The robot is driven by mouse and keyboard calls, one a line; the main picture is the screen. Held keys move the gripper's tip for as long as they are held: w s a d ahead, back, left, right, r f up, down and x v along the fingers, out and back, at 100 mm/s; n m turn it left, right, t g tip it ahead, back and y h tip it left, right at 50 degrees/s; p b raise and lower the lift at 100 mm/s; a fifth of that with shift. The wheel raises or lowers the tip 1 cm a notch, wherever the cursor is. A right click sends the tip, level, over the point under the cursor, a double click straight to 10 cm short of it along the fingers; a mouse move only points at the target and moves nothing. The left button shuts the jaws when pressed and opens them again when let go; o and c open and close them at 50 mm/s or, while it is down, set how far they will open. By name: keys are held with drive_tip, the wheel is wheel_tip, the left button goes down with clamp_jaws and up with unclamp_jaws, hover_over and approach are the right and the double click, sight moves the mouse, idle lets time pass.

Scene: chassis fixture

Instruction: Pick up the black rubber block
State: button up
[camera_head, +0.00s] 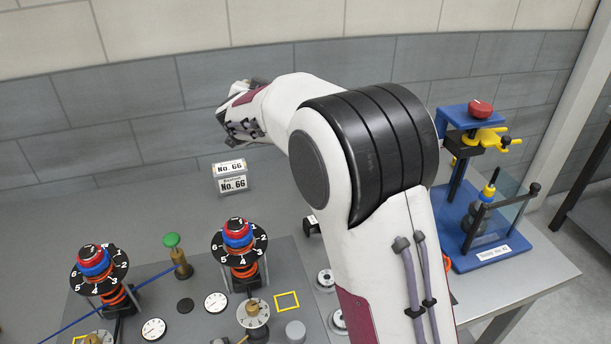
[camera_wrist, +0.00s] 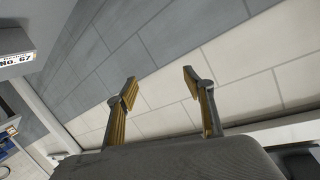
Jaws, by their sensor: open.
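My gripper (camera_wrist: 160,84) is open and empty in the wrist view, its two yellow-padded fingers apart in front of the tiled wall. In the head view my arm's end is raised at the upper left, against the grey wall, well above the bench; the fingers cannot be made out there. I cannot clearly pick out the black rubber block in either view. A small dark object (camera_head: 312,226) shows beside my arm, partly hidden by it, but I cannot tell what it is.
The grey fixture plate (camera_head: 185,275) carries two numbered dial towers (camera_head: 98,262) (camera_head: 239,241), a green-topped knob (camera_head: 173,243), gauges and a yellow square outline (camera_head: 287,301). A blue press (camera_head: 462,215) stands at the right. "No. 66" labels (camera_head: 232,184) stand behind. My arm hides the middle.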

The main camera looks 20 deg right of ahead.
drive_tip(key=d+f+m+g+h, duration=0.1)
drive_tip(key=f+g+h, duration=0.1)
drive_tip(key=f, duration=0.6)
drive_tip(key=s+d+f+m+g+h, duration=0.1)
drive_tip(key=d+f+m+g+h, duration=0.1)
drive_tip(key=f, duration=0.7)
drive_tip(key=s+d+f+m+g+h, duration=0.1)
drive_tip(key=d+f+m+g+h, duration=0.1)
drive_tip(key=f, duration=0.6)
drive_tip(key=shift+d+f+g+h, duration=0.25)
drive_tip(key=shift+f+g+h, duration=0.15)
drive_tip(key=shift+g+h, duration=0.55)
drive_tip(key=shift+w, duration=0.1)
drive_tip(key=shift+x, duration=1.25)
drive_tip(key=shift+x, duration=2.6)
drive_tip(key=shift+w+r, duration=0.1)
drive_tip(key=shift+w, duration=0.05)
drive_tip(key=c, duration=1.2)
